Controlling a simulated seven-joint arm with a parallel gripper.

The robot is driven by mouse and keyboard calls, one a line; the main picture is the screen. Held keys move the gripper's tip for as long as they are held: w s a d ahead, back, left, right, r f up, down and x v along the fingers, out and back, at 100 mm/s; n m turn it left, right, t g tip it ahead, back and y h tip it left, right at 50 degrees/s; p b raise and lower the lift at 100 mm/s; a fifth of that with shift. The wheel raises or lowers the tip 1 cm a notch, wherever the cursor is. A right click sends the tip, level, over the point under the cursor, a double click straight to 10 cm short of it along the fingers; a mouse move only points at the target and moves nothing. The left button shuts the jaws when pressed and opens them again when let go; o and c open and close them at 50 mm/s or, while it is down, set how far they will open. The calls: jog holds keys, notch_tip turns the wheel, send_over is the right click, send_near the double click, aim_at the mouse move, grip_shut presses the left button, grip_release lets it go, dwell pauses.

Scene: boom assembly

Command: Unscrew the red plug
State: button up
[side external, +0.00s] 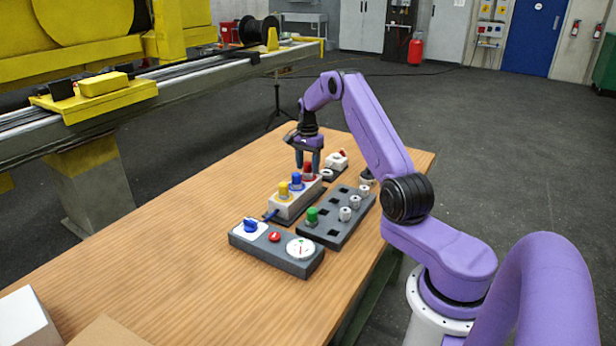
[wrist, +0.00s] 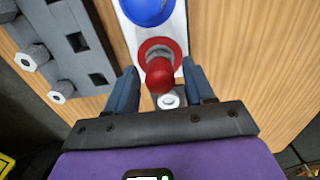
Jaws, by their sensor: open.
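The red plug (wrist: 160,72) stands in the end of a light-coloured block (side external: 287,205), and its wide red flange shows around it. In the side external view the red plug (side external: 307,172) is at the block's far end. My gripper (wrist: 161,82) is open, with one blue finger on each side of the red plug. A gap shows between the plug and each finger in the wrist view. In the side external view my gripper (side external: 308,164) points down over the plug. I cannot tell whether the fingertips reach below its top.
A blue plug (side external: 296,181) and a yellow plug (side external: 283,190) stand in the same block. A dark rack (side external: 325,235) beside it holds a green plug (side external: 312,215) and several white pieces. A control panel (side external: 265,258) sits in front. The table's left side is largely clear.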

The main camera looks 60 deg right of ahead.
grip_shut()
jog(key=n, duration=0.3)
jog(key=shift+n, duration=0.3)
jog(key=c, duration=0.7)
grip_release()
grip_shut()
jog(key=n, duration=0.5)
jog(key=shift+n, duration=0.3)
jog(key=shift+r, duration=3.05)
